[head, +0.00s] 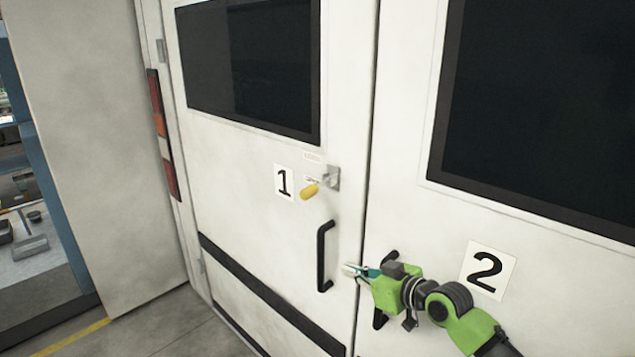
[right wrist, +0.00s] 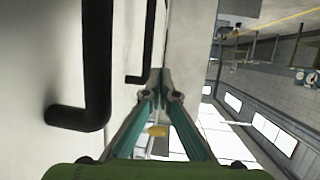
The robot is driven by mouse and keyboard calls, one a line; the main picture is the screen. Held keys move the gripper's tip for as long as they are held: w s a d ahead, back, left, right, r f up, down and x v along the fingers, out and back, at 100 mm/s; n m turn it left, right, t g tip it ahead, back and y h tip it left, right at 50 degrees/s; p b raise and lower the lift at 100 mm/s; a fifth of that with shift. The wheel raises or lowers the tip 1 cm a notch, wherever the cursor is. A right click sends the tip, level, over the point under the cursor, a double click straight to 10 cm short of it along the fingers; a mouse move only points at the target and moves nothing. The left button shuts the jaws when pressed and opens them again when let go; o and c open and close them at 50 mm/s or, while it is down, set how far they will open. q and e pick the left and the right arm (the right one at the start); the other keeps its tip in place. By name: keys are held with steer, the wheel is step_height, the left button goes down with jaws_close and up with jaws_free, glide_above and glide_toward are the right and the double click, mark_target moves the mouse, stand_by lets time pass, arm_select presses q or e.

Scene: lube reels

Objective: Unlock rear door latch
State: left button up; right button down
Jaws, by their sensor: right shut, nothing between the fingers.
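The rear door latch has a yellow handle (head: 309,191) and a grey metal bracket (head: 332,178), on the left door (head: 240,170) beside the label "1". The yellow handle slants down to the left. My right gripper (head: 348,270) is shut and empty, in front of the doors near the seam, below and to the right of the latch. In the right wrist view my gripper (right wrist: 161,75) shows with its fingers together, and the yellow handle (right wrist: 157,131) appears between the finger links, some way off. My left gripper is not in view.
A black vertical door handle (head: 323,257) is on the left door, just left of my right gripper. Another black handle (head: 384,300) on the right door (head: 400,215) is partly hidden behind my gripper. A label "2" (head: 487,270) is on the right door. Grey floor (head: 165,330) is clear at lower left.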

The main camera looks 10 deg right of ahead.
step_height(320, 180, up, 23)
steer(key=n+t+y, duration=0.2)
steer(key=n+y, duration=0.1)
steer(key=p, duration=0.5)
glide_above(317, 186)
steer(key=s, duration=0.5)
steer(key=f, duration=0.2)
steer(key=w+f, duration=0.1)
steer(key=f, duration=0.1)
steer(key=shift+a+f, duration=0.15)
steer(key=shift+f, duration=0.1)
steer(key=shift+a, duration=0.1)
